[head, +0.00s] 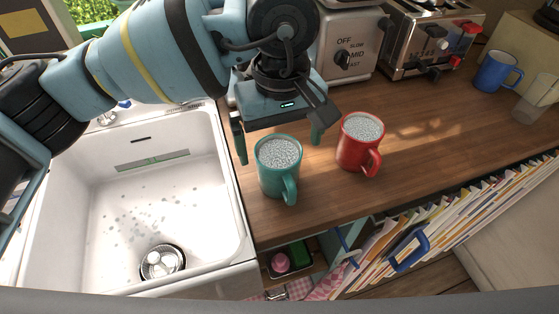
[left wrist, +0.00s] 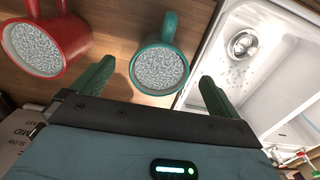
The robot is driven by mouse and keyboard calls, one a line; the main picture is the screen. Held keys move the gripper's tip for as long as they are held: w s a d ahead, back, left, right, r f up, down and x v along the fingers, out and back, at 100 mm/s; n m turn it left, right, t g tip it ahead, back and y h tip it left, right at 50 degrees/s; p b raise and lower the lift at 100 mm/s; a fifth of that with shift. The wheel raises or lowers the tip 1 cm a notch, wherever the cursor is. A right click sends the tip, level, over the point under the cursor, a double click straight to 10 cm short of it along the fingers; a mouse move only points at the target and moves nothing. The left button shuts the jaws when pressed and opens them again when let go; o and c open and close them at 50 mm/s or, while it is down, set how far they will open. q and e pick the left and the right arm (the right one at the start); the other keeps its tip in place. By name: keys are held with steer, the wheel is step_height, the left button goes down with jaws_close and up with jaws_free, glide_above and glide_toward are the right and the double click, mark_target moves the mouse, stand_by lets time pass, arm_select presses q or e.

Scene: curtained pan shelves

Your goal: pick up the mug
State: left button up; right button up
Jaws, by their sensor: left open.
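A teal mug (head: 278,180) stands upright on the wooden counter beside the sink, filled with something grey and speckled. Its handle points toward the counter's front edge. A red mug (head: 354,155) with the same kind of filling stands to its right. A blue mug (head: 494,72) stands at the far right. My left gripper (head: 279,143) is open, with its green fingers above and behind the teal mug. In the left wrist view the teal mug (left wrist: 160,85) lies ahead, between the lines of the two open fingers (left wrist: 153,84). The red mug (left wrist: 74,42) is off to the left there.
The white sink (head: 228,150) lies directly left of the teal mug. A grey appliance with a speed dial (head: 343,58) and a chrome toaster (head: 425,45) stand at the back. Bare counter (head: 440,125) lies right of the red mug. A file rack (head: 425,228) is below.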

mark_target(279, 165)
arm_select(q)
step_height(279, 165, down, 3)
steer(key=shift+f, duration=0.1)
step_height(279, 165, down, 3)
steer(key=shift+w+a+f+p, duration=0.1)
steer(key=shift+w+f+p, duration=0.1)
steer(key=shift+p, duration=0.3)
steer(key=shift+f, duration=0.5)
steer(key=shift+s, duration=0.1)
steer(key=shift+c, duration=0.6)
steer(key=c, duration=1.1)
arm_select(e)
steer(key=shift+w+r, duration=0.75)
steer(key=shift+r, duration=0.15)
arm_select(q)
steer(key=shift+r, duration=0.15)
steer(key=shift+c, duration=0.2)
